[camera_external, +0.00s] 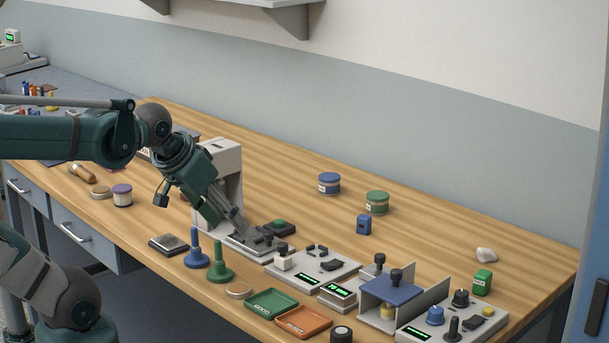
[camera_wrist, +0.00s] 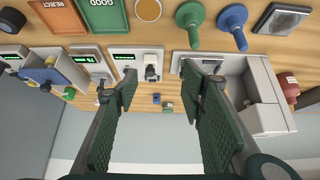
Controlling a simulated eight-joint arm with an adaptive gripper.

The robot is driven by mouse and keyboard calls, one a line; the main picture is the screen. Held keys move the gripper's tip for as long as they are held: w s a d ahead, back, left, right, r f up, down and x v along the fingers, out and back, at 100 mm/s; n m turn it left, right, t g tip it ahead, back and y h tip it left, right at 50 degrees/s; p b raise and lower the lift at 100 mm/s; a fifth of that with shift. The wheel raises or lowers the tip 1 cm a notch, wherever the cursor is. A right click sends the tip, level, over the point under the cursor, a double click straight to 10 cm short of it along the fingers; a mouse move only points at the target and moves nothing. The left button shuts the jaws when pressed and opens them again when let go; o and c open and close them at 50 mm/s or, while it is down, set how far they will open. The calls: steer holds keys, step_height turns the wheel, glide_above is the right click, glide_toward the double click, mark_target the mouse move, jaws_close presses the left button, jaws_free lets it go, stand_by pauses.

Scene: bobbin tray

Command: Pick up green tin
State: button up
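The green tin (camera_external: 377,203), a short cylinder with a pale label, stands upright toward the back of the wooden bench. In the wrist view, a small green shape that looks like the tin (camera_wrist: 168,107) lies beyond the gap between my fingers. My gripper (camera_external: 243,232) is well to the left of the tin and nearer the front, low by the grey press-like device. In the wrist view my gripper (camera_wrist: 160,85) has its two fingers spread apart with nothing held between them.
A blue tin (camera_external: 329,183) stands left of the green tin, and a small blue block (camera_external: 364,225) just in front. A grey device (camera_external: 222,170) rises beside my gripper. Instruments, trays and a blue-topped fixture (camera_external: 391,290) line the front. The bench behind the tins is clear.

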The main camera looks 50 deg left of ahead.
steer(key=shift+o, duration=0.6)
steer(key=o, duration=0.4)
steer(key=shift+c, duration=0.2)
steer(key=shift+r, duration=0.1)
